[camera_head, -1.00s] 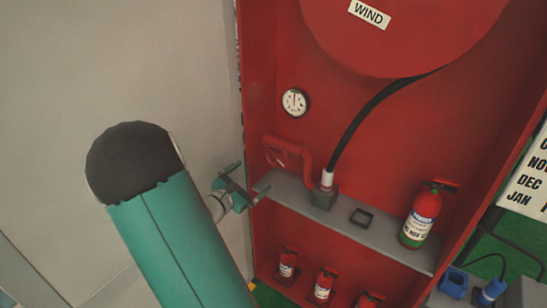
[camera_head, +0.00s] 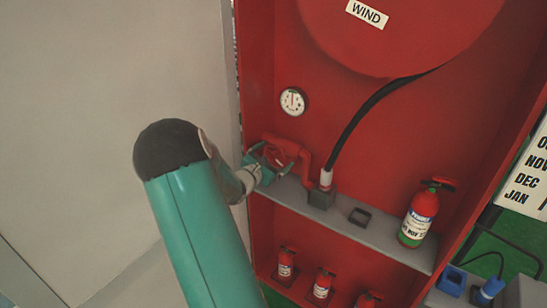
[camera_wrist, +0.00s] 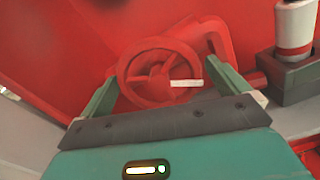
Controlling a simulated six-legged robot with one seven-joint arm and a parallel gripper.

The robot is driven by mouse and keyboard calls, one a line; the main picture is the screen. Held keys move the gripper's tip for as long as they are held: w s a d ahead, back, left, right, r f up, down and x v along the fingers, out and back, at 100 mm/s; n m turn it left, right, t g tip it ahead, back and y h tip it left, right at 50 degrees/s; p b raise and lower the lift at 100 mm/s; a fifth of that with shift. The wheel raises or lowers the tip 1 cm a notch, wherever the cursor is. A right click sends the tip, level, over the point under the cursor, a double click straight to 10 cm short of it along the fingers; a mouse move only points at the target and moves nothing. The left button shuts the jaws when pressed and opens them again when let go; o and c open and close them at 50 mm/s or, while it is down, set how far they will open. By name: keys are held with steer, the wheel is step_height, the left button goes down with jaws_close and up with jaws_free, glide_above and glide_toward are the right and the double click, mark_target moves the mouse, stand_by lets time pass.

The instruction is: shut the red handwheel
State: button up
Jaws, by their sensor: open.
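The red handwheel (camera_head: 272,156) sits on a red pipe at the left of the red cabinet, just above the grey shelf. In the wrist view the spoked handwheel (camera_wrist: 160,72) shows between my two green fingers, with a small white tag on its right side. My gripper (camera_head: 268,158) is open, with a finger on each side of the wheel; it also shows in the wrist view (camera_wrist: 168,85). I cannot tell whether the fingers touch the rim. In the head view the gripper hides part of the wheel.
A grey shelf (camera_head: 385,237) runs below the wheel. On it stand a hose fitting (camera_head: 323,190) in a dark block, an empty dark frame (camera_head: 360,217) and a red extinguisher (camera_head: 420,218). A gauge (camera_head: 293,101) is above the wheel. The cabinet's left wall is close to my gripper.

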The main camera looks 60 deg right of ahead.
steer(key=c, duration=0.9)
steer(key=shift+o, duration=0.2)
